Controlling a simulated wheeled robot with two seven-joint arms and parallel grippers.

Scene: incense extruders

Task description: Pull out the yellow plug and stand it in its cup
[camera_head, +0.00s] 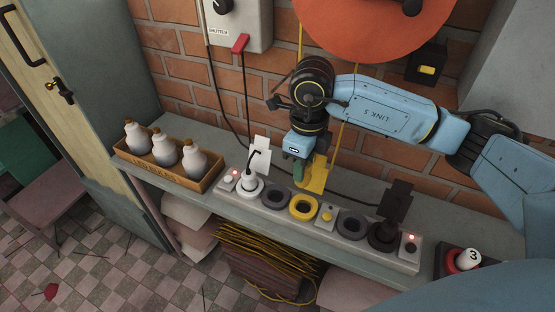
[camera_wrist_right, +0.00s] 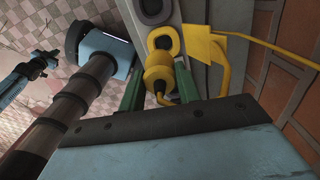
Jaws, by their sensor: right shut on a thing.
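My right gripper (camera_head: 298,168) is over the strip, its green fingers pointing down. In the right wrist view the fingers (camera_wrist_right: 158,88) are shut on the yellow plug (camera_wrist_right: 158,72), a ribbed yellow body. In the head view the plug is hard to tell from the gripper and the yellow plate behind it.
A white plug (camera_head: 249,187) and a dark plug (camera_head: 382,236) stand in the strip (camera_head: 412,260). Dark rings (camera_head: 273,198) (camera_head: 351,225) flank the yellow cup. A yellow plate (camera_head: 316,178) stands behind. A bottle tray (camera_head: 170,172) is left; a red cup (camera_head: 454,262) is right.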

